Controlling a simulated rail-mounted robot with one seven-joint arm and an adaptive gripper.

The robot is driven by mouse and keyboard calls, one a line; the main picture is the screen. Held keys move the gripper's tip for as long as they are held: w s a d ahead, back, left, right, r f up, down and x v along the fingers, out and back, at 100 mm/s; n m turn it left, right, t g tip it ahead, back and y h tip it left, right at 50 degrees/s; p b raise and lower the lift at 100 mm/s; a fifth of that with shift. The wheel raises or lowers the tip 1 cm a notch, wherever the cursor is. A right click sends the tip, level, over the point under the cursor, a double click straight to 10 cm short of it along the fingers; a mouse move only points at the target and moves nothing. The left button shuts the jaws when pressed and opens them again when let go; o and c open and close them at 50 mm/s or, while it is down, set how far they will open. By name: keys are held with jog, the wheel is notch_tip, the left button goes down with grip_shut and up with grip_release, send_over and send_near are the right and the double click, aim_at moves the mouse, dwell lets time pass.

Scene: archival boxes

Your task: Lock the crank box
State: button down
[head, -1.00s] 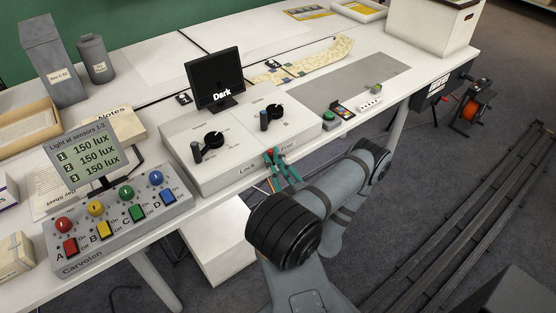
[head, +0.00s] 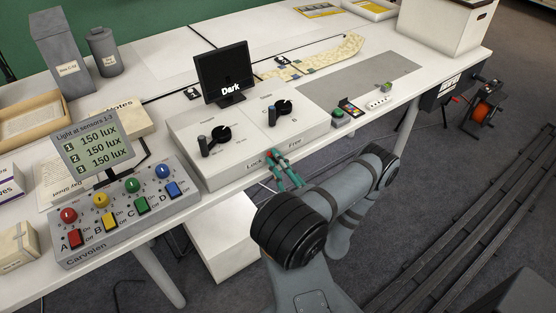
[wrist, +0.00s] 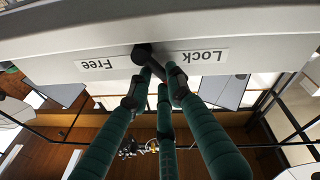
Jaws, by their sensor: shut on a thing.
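The crank box (head: 245,165) is a low white box on the table's front edge, with two black cranks on top. Its front carries the words Lock and Free, with a small lever between them. In the wrist view the lever's dark pivot (wrist: 142,54) sits between the Free label (wrist: 97,65) and the Lock label (wrist: 205,57). The lever leans down and toward the Lock side. My gripper (head: 276,165), with teal fingers, is shut on the lever at the box's front. It also shows in the wrist view (wrist: 162,76). The fingers partly hide the lever.
A small screen reading Dark (head: 225,75) stands behind the crank box. A panel with coloured knobs and switches (head: 135,210) is at its left. A green button (head: 338,114) and a power strip (head: 379,101) lie to the right. A white box (head: 222,245) stands below the table.

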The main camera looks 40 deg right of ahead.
dwell(0.4)
jog(key=c, duration=1.9)
grip_release()
jog(key=shift+o, duration=0.2)
jog(key=shift+s, duration=0.15)
jog(key=v, duration=1.1)
jog(key=shift+s, duration=0.4)
jog(key=shift+f, duration=0.2)
jog(key=shift+w, duration=0.1)
